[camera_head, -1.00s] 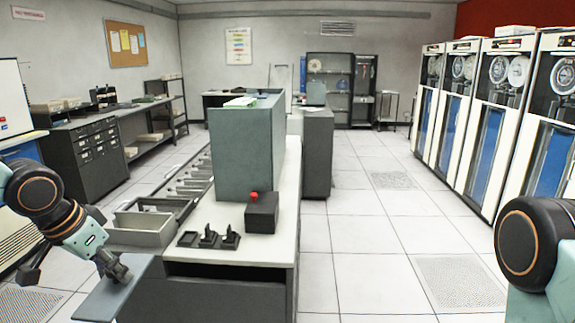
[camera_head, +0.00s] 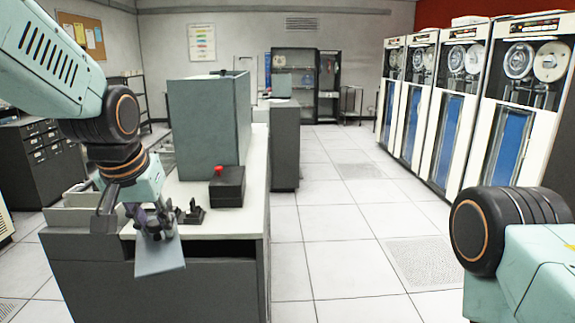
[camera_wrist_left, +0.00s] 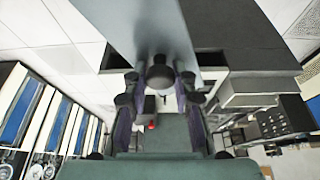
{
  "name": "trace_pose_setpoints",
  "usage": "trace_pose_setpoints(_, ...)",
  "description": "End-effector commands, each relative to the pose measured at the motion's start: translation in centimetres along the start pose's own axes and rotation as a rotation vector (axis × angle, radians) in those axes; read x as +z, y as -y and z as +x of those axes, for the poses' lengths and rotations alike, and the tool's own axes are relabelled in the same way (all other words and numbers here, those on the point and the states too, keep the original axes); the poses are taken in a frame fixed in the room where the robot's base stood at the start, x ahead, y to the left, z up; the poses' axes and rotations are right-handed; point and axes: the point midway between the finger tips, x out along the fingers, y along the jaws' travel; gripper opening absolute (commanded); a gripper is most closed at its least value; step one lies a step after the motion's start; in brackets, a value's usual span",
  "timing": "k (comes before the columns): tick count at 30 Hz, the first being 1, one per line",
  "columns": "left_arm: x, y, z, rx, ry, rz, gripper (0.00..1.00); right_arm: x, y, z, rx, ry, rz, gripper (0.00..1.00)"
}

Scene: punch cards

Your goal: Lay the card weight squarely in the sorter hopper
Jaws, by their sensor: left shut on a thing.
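The card weight is a flat blue-grey plate (camera_head: 160,259). My left gripper (camera_head: 155,230) is shut on it and holds it tilted, hanging in front of the near edge of the sorter's white top. In the left wrist view the plate (camera_wrist_left: 160,20) extends beyond the fingers (camera_wrist_left: 158,100), with a dark round knob (camera_wrist_left: 160,76) between them. The grey open-topped bin (camera_head: 72,217) at the sorter's left end looks like the hopper. My left arm partly hides it, and the plate is apart from it. My right gripper is out of view; only part of its arm shows.
A dark box with a red button (camera_head: 227,187) and small black fittings (camera_head: 192,212) stand on the white top (camera_head: 232,215). A tall grey cabinet (camera_head: 208,125) rises behind them. Tape units (camera_head: 520,110) line the right wall. The floor between (camera_head: 330,230) is clear.

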Motion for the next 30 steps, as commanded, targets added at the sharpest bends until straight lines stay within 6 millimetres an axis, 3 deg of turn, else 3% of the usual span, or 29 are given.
trace_pose_setpoints(1,0.6,-1.0,1.8,-0.01,0.0,-0.003,0.0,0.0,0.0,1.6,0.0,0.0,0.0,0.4)
trace_pose_setpoints(6,2.3,-3.5,5.4,-0.007,0.001,-0.007,0.0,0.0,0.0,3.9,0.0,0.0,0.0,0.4)
trace_pose_setpoints(12,3.9,-4.6,8.1,0.014,0.0,0.032,0.0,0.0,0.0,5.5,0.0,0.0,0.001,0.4)
trace_pose_setpoints(24,4.2,-4.7,8.6,0.018,-0.001,0.038,0.0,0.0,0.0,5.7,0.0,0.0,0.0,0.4)
trace_pose_setpoints(30,4.1,-4.6,8.2,0.017,0.0,0.035,0.0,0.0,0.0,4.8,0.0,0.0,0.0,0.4)
